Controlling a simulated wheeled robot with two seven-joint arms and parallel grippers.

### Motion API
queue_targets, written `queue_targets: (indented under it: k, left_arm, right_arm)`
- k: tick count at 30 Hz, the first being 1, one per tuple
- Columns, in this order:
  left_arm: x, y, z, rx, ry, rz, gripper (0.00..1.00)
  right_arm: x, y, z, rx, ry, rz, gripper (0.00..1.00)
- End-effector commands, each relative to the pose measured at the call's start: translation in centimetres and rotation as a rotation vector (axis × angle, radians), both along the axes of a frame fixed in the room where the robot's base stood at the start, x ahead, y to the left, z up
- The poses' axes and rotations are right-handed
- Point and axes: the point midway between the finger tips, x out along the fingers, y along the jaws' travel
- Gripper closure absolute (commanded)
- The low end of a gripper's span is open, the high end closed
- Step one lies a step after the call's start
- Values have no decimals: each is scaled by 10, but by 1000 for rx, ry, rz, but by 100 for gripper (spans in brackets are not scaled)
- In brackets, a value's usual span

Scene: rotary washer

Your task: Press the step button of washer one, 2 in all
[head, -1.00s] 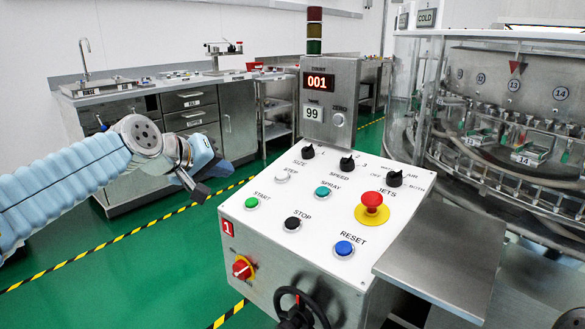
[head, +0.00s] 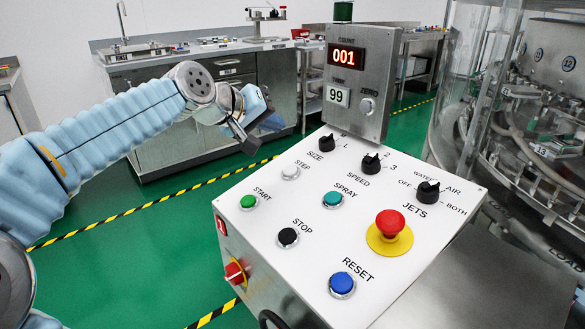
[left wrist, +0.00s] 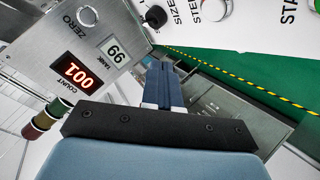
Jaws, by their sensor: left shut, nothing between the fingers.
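The washer's white sloped control panel (head: 320,235) carries the pale grey STEP button (head: 290,172), between the green START button (head: 249,201) and the black SIZE knob (head: 326,143). The STEP button also shows at the top edge of the left wrist view (left wrist: 215,9). The COUNT display (head: 347,57) reads 001. A red label with a 1 (head: 221,226) is on the panel's left corner. My left gripper (head: 248,146) is shut and empty, apart from the STEP button, up and to its left in the head view. Its closed fingers (left wrist: 165,85) show in the left wrist view. My right gripper is out of view.
Nearby are the black STOP (head: 288,237), teal SPRAY (head: 333,199) and blue RESET (head: 342,284) buttons. A red emergency button (head: 390,223) and the JETS knob (head: 428,192) are on the right. The display post (head: 357,90) stands behind the panel. The green floor at left is clear.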

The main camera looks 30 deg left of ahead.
Motion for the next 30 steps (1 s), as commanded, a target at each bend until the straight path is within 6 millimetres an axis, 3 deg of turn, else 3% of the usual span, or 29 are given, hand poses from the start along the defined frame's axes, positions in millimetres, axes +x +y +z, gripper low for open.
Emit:
queue_targets:
  k: [8,24,30]
  left_arm:
    - [3,-1,-13,0,1,-1,100]
    - [19,-8,-81,0,1,-1,100]
    - [21,-9,-86,0,0,0,100]
  right_arm:
    - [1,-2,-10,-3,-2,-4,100]
    - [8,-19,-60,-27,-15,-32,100]
    - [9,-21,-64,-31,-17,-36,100]
